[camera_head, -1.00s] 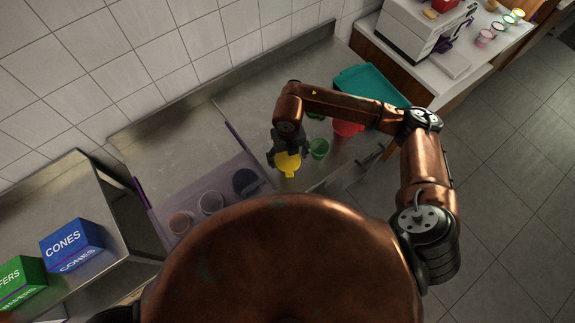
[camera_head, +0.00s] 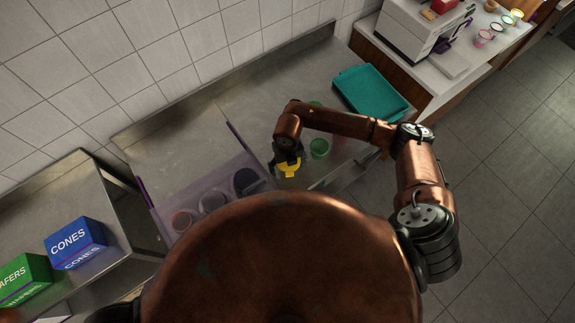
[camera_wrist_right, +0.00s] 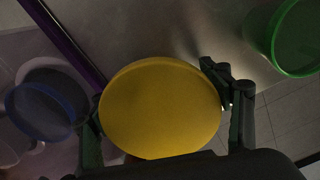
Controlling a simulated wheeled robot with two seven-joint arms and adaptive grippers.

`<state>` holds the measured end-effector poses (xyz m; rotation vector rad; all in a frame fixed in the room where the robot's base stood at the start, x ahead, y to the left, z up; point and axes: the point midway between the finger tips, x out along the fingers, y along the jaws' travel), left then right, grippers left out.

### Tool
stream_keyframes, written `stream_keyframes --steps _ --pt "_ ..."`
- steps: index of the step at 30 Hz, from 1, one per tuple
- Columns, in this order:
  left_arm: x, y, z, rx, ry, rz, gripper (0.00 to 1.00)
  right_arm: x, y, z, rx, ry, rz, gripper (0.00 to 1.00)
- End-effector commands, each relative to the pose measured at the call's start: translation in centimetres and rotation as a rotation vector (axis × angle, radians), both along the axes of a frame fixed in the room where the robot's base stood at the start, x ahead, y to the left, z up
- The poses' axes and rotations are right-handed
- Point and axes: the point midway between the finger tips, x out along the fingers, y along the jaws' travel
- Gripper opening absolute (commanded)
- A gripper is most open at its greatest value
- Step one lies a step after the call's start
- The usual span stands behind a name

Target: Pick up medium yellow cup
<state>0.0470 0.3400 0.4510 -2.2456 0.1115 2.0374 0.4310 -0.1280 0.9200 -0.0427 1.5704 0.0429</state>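The yellow cup (camera_head: 288,170) is under my right gripper (camera_head: 287,160) at the front edge of the metal counter, partly hidden by it. In the right wrist view the yellow cup (camera_wrist_right: 160,108) fills the middle as a round yellow disc. The fingers of my right gripper (camera_wrist_right: 165,115) stand spread on either side of it. A narrow gap shows by the right finger; the left finger is close to or touching the rim. My left gripper is out of view.
A green cup (camera_head: 319,148) stands just right of the yellow cup. A purple-edged holder (camera_head: 160,193) with several cups is to the left. A teal tray (camera_head: 370,92) lies behind my right arm. Blue (camera_head: 76,243) and green (camera_head: 25,280) boxes stand far left.

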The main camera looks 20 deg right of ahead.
Motion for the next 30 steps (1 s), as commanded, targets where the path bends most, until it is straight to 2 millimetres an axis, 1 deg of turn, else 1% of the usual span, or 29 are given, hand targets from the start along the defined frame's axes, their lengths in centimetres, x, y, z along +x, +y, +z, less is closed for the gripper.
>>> stream_keyframes --steps 1,2,16,26,30 --pt "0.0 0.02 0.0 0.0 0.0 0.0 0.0 0.01 -0.01 0.02 0.0 0.0 0.0 0.66" --pt "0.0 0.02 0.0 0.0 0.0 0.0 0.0 0.01 -0.01 0.03 0.0 0.0 0.0 0.64" --pt "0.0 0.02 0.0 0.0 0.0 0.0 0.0 0.02 -0.02 0.06 0.0 0.0 0.0 0.32" --pt "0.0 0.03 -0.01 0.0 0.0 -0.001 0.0 0.03 -0.01 0.12 0.0 0.0 0.0 0.32" --pt "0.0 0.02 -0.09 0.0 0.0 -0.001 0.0 0.08 -0.02 0.7 0.0 -0.001 0.0 0.32"
